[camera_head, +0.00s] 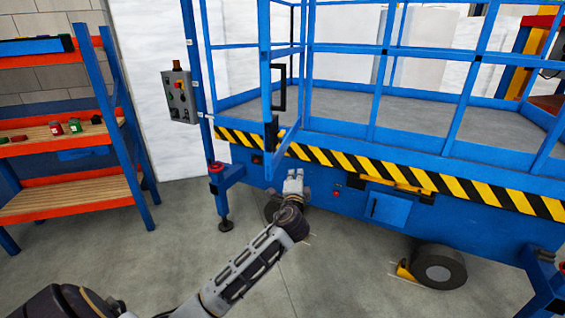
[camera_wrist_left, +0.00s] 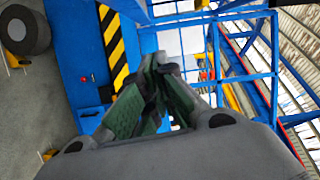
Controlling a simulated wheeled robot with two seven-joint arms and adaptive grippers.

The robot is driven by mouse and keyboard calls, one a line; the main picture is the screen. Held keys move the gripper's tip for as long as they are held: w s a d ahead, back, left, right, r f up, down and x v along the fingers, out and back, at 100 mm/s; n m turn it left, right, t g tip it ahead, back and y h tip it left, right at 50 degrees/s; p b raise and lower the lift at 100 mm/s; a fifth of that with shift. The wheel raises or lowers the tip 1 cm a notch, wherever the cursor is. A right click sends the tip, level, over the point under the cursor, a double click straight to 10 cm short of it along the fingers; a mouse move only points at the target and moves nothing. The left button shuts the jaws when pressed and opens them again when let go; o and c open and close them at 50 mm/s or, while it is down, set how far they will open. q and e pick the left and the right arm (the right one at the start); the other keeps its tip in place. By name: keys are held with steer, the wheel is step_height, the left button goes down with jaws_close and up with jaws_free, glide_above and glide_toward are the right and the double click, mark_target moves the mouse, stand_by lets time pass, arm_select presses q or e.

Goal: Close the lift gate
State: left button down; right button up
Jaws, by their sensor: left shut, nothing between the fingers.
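The lift gate (camera_head: 265,75) is a blue tubular frame at the left end of the lift platform, with a black handle (camera_head: 282,88). It appears swung outward toward me, away from the left post (camera_head: 209,110), so it stands open. My left gripper (camera_head: 293,174) is shut and empty, in front of the lift's blue base, just below the gate's lower end. In the left wrist view, its green-padded fingers (camera_wrist_left: 158,65) are together, with blue rails beyond them. I cannot tell which of these rails belong to the gate. My right gripper is not in view.
A grey control box (camera_head: 179,96) hangs beside the left post. A yellow-black striped edge (camera_head: 350,163) runs along the platform. A stabiliser leg (camera_head: 222,195) and a wheel (camera_head: 438,267) stand below. An orange-blue shelf (camera_head: 75,190) is at left. The floor between is clear.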

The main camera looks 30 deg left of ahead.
arm_select(q)
steer(key=shift+s+a+f+m+g+y, duration=0.2)
steer(key=shift+a+g, duration=0.05)
steer(key=shift+a, duration=0.15)
steer(key=shift+s+a+f+m+g+y, duration=0.15)
steer(key=shift+s+a+m+g+y, duration=0.1)
steer(key=shift+a, duration=0.1)
steer(key=shift+w, duration=0.2)
steer(key=w+a+p, duration=0.2)
steer(key=w+a, duration=0.5)
steer(key=a, duration=0.2)
steer(key=shift+p, duration=0.35)
stand_by(0.6)
steer(key=shift+a, duration=0.1)
